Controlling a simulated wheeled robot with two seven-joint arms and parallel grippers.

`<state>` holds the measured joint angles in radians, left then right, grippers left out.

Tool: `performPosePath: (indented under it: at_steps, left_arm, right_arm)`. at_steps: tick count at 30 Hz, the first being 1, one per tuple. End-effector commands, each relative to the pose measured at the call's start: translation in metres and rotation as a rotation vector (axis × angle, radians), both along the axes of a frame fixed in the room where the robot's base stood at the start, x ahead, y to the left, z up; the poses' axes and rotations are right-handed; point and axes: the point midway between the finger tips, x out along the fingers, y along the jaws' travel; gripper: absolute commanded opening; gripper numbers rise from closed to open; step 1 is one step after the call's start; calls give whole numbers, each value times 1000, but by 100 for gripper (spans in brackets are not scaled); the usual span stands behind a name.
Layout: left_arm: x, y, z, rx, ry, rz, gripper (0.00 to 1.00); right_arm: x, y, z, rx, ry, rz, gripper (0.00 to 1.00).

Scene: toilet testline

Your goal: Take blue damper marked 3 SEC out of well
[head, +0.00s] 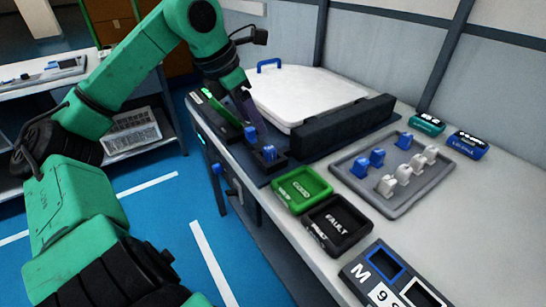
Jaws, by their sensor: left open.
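A blue damper (269,153) sits in a dark well block (277,163) at the front of the test rig. A second blue piece (250,133) shows just behind and left of it, directly below my left gripper (246,120). No 3 SEC mark can be read on either one. My left gripper is open and points down from the green arm, its fingers close above the second blue piece. I cannot tell whether they touch it. My right gripper is not in view.
A white seat lid (305,97) and a black bar (345,125) stand behind the well. A green tray (302,188) and a black FAULT tray (337,224) lie to the right. A grey tray (402,203) holds blue and white dampers. A marked board (363,270) lies in front.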

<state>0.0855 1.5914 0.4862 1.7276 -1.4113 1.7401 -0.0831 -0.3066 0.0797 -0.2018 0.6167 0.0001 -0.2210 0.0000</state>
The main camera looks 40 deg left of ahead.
Motion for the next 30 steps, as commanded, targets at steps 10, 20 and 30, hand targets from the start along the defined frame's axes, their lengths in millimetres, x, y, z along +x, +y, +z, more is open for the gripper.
performPosePath:
  at_steps: [10, 20, 30]
  left_arm:
    - [24, -6, -59, -2, 5, 0, 70]
    - [43, -9, -98, -1, -1, 0, 70]
    - [43, -9, -98, -2, 0, 0, 0]
  right_arm:
    - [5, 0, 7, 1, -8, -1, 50]
    - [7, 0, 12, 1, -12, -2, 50]
    - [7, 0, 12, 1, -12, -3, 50]
